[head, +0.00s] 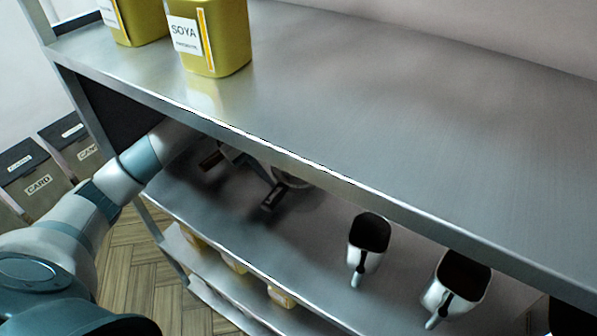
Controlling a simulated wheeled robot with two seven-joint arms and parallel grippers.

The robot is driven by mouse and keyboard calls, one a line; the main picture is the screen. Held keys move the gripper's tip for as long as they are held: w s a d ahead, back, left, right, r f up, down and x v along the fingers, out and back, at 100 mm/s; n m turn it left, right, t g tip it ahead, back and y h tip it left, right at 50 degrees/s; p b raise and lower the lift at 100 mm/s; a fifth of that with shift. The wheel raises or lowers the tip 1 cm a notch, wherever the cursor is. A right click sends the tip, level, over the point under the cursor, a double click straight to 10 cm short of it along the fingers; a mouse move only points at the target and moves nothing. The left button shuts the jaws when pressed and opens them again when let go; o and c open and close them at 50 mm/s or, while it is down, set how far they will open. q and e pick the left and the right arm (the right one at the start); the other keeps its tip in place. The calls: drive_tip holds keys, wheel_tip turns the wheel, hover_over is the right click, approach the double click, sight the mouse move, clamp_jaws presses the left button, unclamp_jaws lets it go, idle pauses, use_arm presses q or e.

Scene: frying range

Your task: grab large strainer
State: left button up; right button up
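My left gripper (242,180) reaches under the top shelf onto the middle shelf. Its two dark fingers stand apart, and I see nothing between them. A round metal object (292,180), possibly the large strainer, shows just right of the right finger, close to it. The shelf edge hides its upper part, so I cannot tell for sure what it is or whether the finger touches it. My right gripper is not in view.
Two metal scoops, one in the middle (369,236) and one further right (460,283), lie on the middle shelf (215,220). The top shelf (400,130) overhangs my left gripper; a yellow SOYA container (222,40) stands on it. Card bins (38,180) stand at left.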

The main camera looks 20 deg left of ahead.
use_arm(q)
drive_tip(key=shift+d+f, duration=0.2)
drive_tip(key=shift+f, duration=0.15)
drive_tip(key=shift+c, duration=0.3)
clamp_jaws()
drive_tip(key=shift+r, duration=0.1)
